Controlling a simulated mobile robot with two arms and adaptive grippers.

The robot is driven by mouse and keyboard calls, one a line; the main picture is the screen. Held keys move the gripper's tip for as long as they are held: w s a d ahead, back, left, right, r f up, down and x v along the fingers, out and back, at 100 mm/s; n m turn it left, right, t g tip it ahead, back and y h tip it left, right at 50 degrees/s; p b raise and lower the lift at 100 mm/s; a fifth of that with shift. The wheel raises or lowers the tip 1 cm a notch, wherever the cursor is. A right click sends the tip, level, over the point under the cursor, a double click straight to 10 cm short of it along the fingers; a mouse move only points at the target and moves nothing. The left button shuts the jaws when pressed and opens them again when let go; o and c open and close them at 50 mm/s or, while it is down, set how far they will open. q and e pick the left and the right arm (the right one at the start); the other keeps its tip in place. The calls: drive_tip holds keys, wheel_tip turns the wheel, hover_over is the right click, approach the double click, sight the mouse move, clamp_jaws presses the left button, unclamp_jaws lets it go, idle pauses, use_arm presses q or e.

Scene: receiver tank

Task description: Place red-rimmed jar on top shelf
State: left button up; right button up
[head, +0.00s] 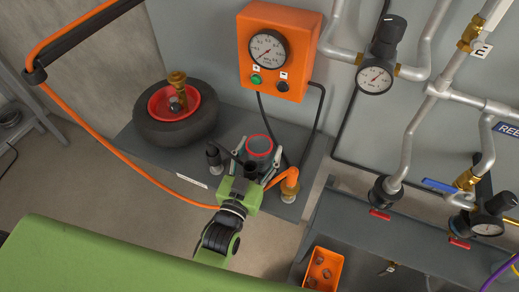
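The red-rimmed jar (260,146) is a grey cup with a red ring at its mouth. It is upright at the front of the grey upper shelf (226,125); whether it rests on it is hidden. My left gripper (259,157), with a green body, reaches up from below. Its grey fingers are spread on either side of the jar, very near its walls. I cannot tell whether they press on it. The gripper body hides the jar's lower part. My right gripper is not in view.
A tire with a red hub (175,112) lies on the upper shelf at the left. A black fitting (214,156) and an orange elbow pipe (288,183) flank the gripper. An orange gauge box (277,50) is behind. An orange bin (323,269) sits lower right.

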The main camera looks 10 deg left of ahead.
sight(253, 167)
use_arm(q)
drive_tip(key=shift+s+r, duration=0.1)
drive_tip(key=shift+r, duration=0.1)
drive_tip(key=s, duration=0.3)
drive_tip(key=s+a, duration=0.1)
drive_tip(key=s, duration=0.3)
drive_tip(key=s+b, duration=0.1)
drive_tip(key=s, duration=0.3)
drive_tip(key=shift+a+f, duration=0.1)
drive_tip(key=shift+a, duration=0.05)
drive_tip(key=shift+o, duration=0.6)
drive_tip(key=shift+s, duration=0.35)
drive_tip(key=w, duration=0.2)
drive_tip(key=w+p, duration=0.1)
drive_tip(key=w, duration=0.1)
drive_tip(key=w+p, duration=0.1)
drive_tip(key=w, duration=0.2)
drive_tip(key=shift+d+f, duration=0.3)
drive_tip(key=shift+w+d+p, duration=0.2)
drive_tip(key=shift+w+p, duration=0.15)
drive_tip(key=shift+w, duration=0.95)
drive_tip(key=shift+w+d+p, duration=0.15)
drive_tip(key=shift+w+p, duration=0.2)
drive_tip(key=shift+w, duration=0.95)
drive_tip(key=c, duration=1.3)
